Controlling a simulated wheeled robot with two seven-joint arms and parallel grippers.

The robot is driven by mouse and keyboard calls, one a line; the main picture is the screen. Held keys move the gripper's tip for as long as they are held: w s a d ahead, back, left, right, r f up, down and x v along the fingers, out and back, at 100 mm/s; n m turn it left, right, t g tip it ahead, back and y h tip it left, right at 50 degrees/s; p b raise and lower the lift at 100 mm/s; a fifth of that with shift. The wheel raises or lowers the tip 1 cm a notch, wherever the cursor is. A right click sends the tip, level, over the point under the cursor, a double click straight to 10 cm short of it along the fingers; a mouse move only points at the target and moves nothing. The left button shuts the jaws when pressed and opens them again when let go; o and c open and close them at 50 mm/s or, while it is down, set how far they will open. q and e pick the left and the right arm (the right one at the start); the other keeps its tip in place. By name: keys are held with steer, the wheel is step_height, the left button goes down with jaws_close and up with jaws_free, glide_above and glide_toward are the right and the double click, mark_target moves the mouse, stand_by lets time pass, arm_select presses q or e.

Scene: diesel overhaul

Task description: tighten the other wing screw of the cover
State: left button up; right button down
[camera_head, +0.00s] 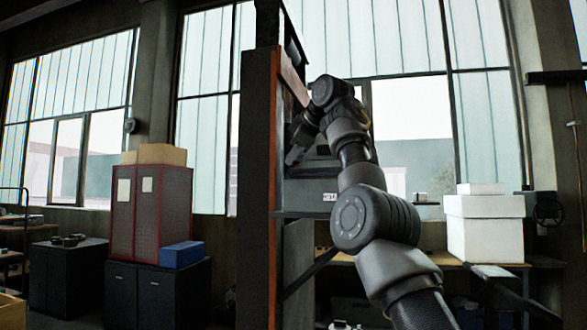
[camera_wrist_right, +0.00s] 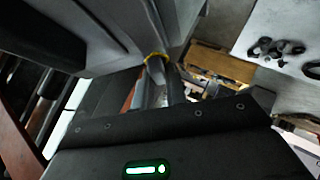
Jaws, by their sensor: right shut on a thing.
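My right gripper (camera_head: 293,155) reaches up to a grey housing (camera_head: 308,190) behind an orange-brown post in the head view. Its fingers also show in the right wrist view (camera_wrist_right: 163,82), close together, with their tips against the grey cover (camera_wrist_right: 90,35). They are shut on a small yellow part (camera_wrist_right: 155,57), which I take to be the wing screw; the fingers and cover edge hide most of it. The other wing screw cannot be made out. My left gripper is not in view.
The orange-brown post (camera_head: 257,190) stands just left of my right arm. White boxes (camera_head: 485,225) sit on a bench at the right. A red cabinet (camera_head: 150,212) and a blue box (camera_head: 182,254) stand at the left. Dark parts lie on a pale surface (camera_wrist_right: 290,25).

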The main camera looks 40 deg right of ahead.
steer(key=shift+f, duration=0.1)
steer(key=shift+f+m+b, duration=0.25)
steer(key=shift+m+b, duration=0.05)
steer(key=m+t+h+b, duration=0.1)
steer(key=m+h+b, duration=0.1)
steer(key=shift+f+m+b, duration=0.2)
steer(key=shift+m+b, duration=0.2)
steer(key=shift+w+r+m+h, duration=0.1)
steer(key=shift+r+m+h, duration=0.15)
steer(key=shift+m, duration=0.35)
steer(key=shift+r, duration=0.1)
